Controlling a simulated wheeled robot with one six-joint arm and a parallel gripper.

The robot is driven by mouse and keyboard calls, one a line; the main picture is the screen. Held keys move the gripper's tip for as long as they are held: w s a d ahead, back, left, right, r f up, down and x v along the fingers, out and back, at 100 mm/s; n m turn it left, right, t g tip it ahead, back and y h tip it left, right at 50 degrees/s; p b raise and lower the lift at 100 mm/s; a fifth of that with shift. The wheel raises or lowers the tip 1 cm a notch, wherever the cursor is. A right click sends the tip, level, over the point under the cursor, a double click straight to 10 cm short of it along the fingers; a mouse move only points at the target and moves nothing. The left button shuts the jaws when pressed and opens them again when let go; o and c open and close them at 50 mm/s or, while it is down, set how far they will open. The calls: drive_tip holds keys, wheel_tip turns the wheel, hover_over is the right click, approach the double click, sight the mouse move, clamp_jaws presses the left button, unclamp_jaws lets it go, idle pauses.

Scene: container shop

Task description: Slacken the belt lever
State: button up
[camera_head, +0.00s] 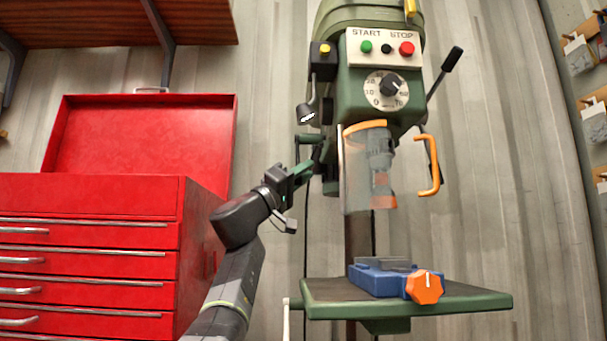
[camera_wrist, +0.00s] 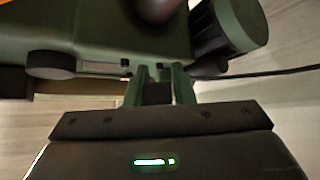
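The green drill press head (camera_head: 376,100) stands right of centre in the head view. Its green housing (camera_wrist: 130,35) fills the top of the wrist view. My gripper (camera_head: 306,169) is at the left side of the press, close to a dark part (camera_head: 320,152) below the head; I cannot tell whether this is the belt lever or whether they touch. In the wrist view my gripper (camera_wrist: 160,75) shows two green fingers apart, with no clear object held between their tips. A round dark knob-like part (camera_wrist: 157,8) is cut off at the top.
A black-knobbed handle (camera_head: 445,72) is on the press's right. A clear guard (camera_head: 356,175) hangs in front of the chuck. The table (camera_head: 470,301) below holds a blue vise (camera_head: 376,280). A red tool chest (camera_head: 90,200) stands at left. A cable (camera_wrist: 285,71) runs at right.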

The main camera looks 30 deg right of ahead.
drive_tip(key=o, duration=0.3)
drive_tip(key=shift+w+d+f, duration=0.1)
drive_tip(key=shift+w+f, duration=0.05)
drive_tip(key=shift+o, duration=0.2)
drive_tip(key=shift+r, duration=0.2)
wheel_tip(320, 180, up, 10)
drive_tip(key=p, duration=0.7)
drive_tip(key=shift+p, duration=0.3)
drive_tip(key=shift+f, duration=0.1)
